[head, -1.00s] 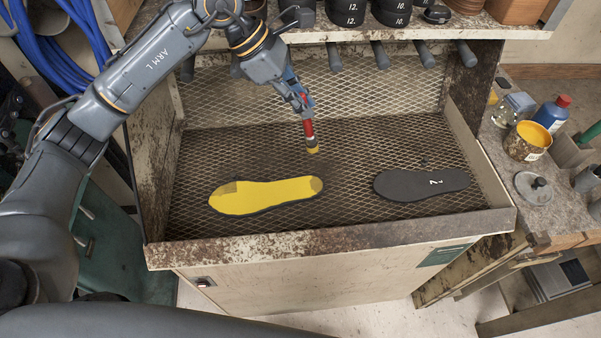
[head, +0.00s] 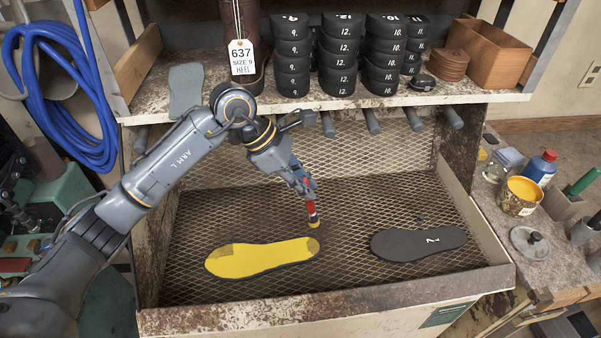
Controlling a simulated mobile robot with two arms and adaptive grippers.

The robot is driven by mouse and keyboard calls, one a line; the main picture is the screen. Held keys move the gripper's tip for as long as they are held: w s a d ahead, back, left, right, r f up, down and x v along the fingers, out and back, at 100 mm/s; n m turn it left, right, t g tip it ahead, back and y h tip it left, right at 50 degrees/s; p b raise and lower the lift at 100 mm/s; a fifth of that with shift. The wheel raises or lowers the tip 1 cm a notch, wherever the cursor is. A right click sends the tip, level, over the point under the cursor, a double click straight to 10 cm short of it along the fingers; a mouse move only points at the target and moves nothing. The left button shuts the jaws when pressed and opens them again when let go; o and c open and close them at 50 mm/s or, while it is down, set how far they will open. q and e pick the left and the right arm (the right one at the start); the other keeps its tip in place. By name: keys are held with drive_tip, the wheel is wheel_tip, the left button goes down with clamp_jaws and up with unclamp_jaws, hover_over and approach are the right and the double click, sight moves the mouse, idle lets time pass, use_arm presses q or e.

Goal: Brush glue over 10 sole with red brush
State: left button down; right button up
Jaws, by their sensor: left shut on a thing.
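My left gripper (head: 305,187) is shut on a red-handled brush (head: 311,208), which points down with yellow glue on its tip. The tip is close to the far edge of the right end of a sole (head: 262,259); I cannot tell whether it touches. This sole lies on the mesh of the booth, mostly covered in bright yellow glue, with duller patches at its left and right ends. Any number on it is hidden. A second, bare black sole (head: 418,242) lies to the right, with a white mark like a 7. My right gripper is not in view.
An open can of yellow glue (head: 522,190) stands on the right bench, with a blue bottle (head: 541,168), a glass jar (head: 504,163) and a loose lid (head: 529,240).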

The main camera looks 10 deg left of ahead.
sight(308, 213)
use_arm(q)
drive_tip(key=shift+d+f, duration=0.2)
drive_tip(key=shift+f, duration=1.6)
wheel_tip(308, 213, down, 4)
drive_tip(key=shift+a+f+b, duration=0.1)
drive_tip(key=shift+f+b, duration=0.1)
drive_tip(key=shift+b, duration=1)
drive_tip(key=s+a+b, duration=0.3)
drive_tip(key=a+b, duration=0.1)
drive_tip(key=a, duration=0.6)
drive_tip(key=s+a+b, duration=0.3)
drive_tip(key=a+b, duration=0.2)
drive_tip(key=a, duration=0.6)
drive_tip(key=shift+a, duration=0.15)
drive_tip(key=shift+r, duration=0.1)
drive_tip(key=shift+f+b, duration=0.5)
drive_tip(key=shift+b, duration=0.2)
drive_tip(key=shift+f, duration=0.15)
